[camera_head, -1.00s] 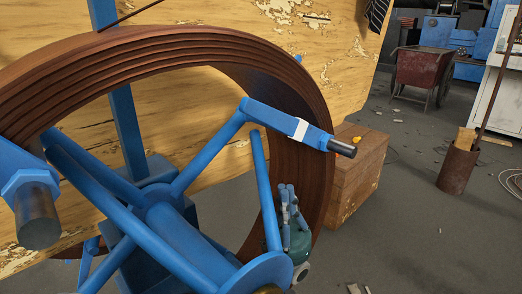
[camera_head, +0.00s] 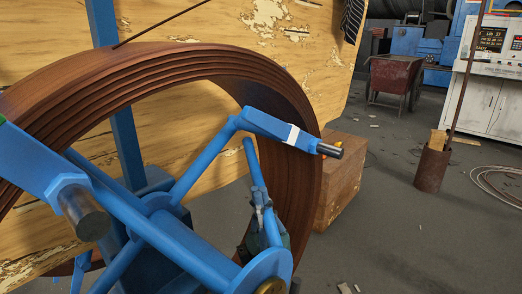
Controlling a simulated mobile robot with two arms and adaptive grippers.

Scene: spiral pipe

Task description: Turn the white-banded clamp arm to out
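The white-banded clamp arm (camera_head: 268,124) is a blue bar with a white band and a dark cylindrical end. It sits at the upper right of the blue reel frame (camera_head: 175,235), reaching right and slightly down across the face of the brown coil (camera_head: 296,105). My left gripper (camera_head: 260,197) is below the clamp arm, in front of a blue bar of the reel and inside the coil's ring. It points upward and is clearly apart from the clamp arm. Its fingers overlap the blue bar, so their opening and any contact are unclear. My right gripper is out of view.
Another blue clamp arm (camera_head: 35,165) with a dark end is close at the left. A wooden box (camera_head: 342,178) stands behind the coil. A rusty bin (camera_head: 432,168), a red cart (camera_head: 390,78) and a control cabinet (camera_head: 490,100) are farther right. The grey floor between is mostly open.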

